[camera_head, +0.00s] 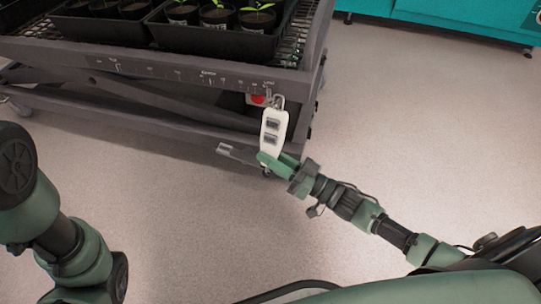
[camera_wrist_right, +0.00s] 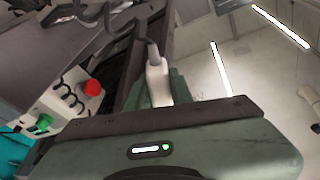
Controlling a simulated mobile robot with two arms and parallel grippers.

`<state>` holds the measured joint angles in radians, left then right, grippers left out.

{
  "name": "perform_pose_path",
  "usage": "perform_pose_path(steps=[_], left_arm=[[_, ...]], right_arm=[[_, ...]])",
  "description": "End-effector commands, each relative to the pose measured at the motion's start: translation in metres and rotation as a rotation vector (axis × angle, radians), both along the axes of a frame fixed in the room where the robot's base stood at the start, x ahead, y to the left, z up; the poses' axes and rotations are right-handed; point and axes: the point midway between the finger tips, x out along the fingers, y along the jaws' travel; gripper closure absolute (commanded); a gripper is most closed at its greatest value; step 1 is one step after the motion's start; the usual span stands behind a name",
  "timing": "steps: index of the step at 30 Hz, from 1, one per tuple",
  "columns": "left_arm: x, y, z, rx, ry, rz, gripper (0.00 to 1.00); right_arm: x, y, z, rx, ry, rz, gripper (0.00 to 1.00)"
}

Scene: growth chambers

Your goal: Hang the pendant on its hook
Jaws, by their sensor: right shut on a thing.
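The pendant (camera_head: 272,127) is a white, flat handset with two dark keys, upright and slightly tilted at the cart's near right corner. My right gripper (camera_head: 267,158) is shut on its lower end. A small metal loop (camera_head: 279,101) shows at the pendant's top, close against the cart's edge; I cannot tell whether it is over the hook. The hook itself is not clearly distinguishable. In the right wrist view the pendant (camera_wrist_right: 157,84) shows edge-on, with a grey neck and dark cord above it. Of my left arm only links show, at the left of the head view.
The grey cart (camera_head: 190,75) has a ruler-marked front edge and carries black trays (camera_head: 215,37) of seedling pots. A control box with a red button (camera_wrist_right: 91,88), a green knob (camera_wrist_right: 43,122) and a coiled cord is beside the pendant. Floor right of the cart is clear.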

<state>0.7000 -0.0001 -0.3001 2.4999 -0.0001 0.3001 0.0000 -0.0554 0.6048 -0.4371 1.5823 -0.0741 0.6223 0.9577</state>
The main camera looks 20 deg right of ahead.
Motion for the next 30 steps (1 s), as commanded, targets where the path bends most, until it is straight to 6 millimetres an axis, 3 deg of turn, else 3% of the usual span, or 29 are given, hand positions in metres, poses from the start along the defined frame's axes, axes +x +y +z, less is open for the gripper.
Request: perform_pose_path(steps=[26, 27, 29, 30], left_arm=[[0.0, 0.0, -0.011, 0.001, 0.0, 0.0, 1.0], [0.0, 0.0, -0.011, 0.001, 0.0, 0.0, 1.0], [0.0, 0.0, -0.011, 0.001, 0.0, 0.0, 1.0], [0.0, 0.0, -0.011, 0.001, 0.0, 0.0, 1.0]], right_arm=[[0.0, 0.0, -0.018, 0.001, -0.002, 0.0, 1.0], [0.0, 0.0, -0.018, 0.001, -0.002, 0.0, 0.7], [0.0, 0.0, -0.018, 0.001, -0.002, 0.0, 0.53], [0.0, 0.0, -0.018, 0.001, -0.002, 0.0, 0.53]])
